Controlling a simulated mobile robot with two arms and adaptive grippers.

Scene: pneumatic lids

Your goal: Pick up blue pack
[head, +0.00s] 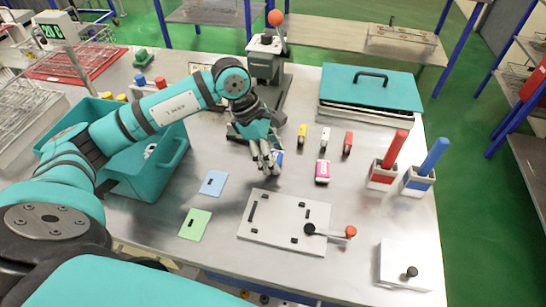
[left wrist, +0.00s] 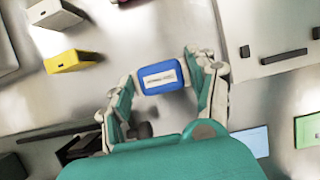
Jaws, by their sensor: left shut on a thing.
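The blue pack (left wrist: 160,77) is a small blue block with a white label. In the left wrist view it sits between the two fingers of my left gripper (left wrist: 165,82), which is shut on it. In the head view my left gripper (head: 268,163) points down over the middle of the table, and only a small blue part of the pack (head: 280,157) shows beside the fingers. I cannot tell whether the pack touches the table. My right gripper is not in view.
A pink pack (head: 322,172) lies just right of the gripper. Yellow (head: 302,134), white (head: 325,138) and red (head: 348,143) packs stand behind it. A metal fixture plate (head: 270,235) lies in front. A teal bin (head: 150,185) is at left, and a press (head: 265,65) stands behind.

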